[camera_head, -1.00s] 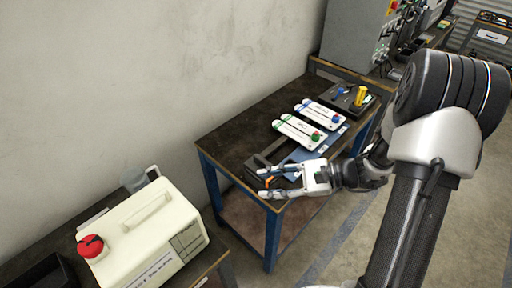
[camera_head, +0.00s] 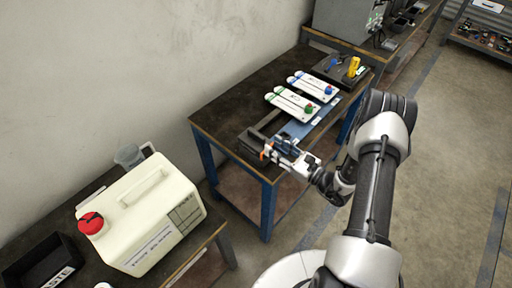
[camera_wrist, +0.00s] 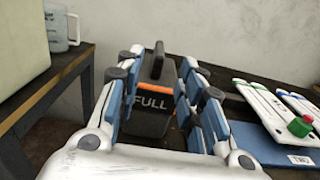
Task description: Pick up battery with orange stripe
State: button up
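The battery is a dark box with a black handle, the word FULL and an orange stripe (camera_wrist: 150,118) in the wrist view. It stands at the near end of the workbench; in the head view its orange part (camera_head: 266,152) shows beside my fingers, the rest mostly hidden. My gripper (camera_head: 276,148) is at the battery. In the wrist view my gripper (camera_wrist: 160,100) has its blue-padded fingers spread on either side of the battery. The right pads look slightly apart from it; contact on the left cannot be told.
Two white panels, with a blue knob (camera_head: 310,85) and a green-marked one (camera_head: 292,104), lie behind on the workbench (camera_head: 235,105). A black tray with a yellow item (camera_head: 353,66) stands farther back. A cream canister (camera_head: 150,220) and a jug (camera_head: 128,156) stand on the left table.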

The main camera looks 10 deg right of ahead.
aim_at(248, 129)
jog(key=b+x, duration=0.1)
jog(key=x, duration=0.8)
jog(key=shift+w+a+b, duration=0.1)
jog(key=shift+a+b, duration=0.1)
jog(key=shift+b, duration=0.2)
grip_shut()
dwell(0.6)
jog(key=shift+r, duration=0.1)
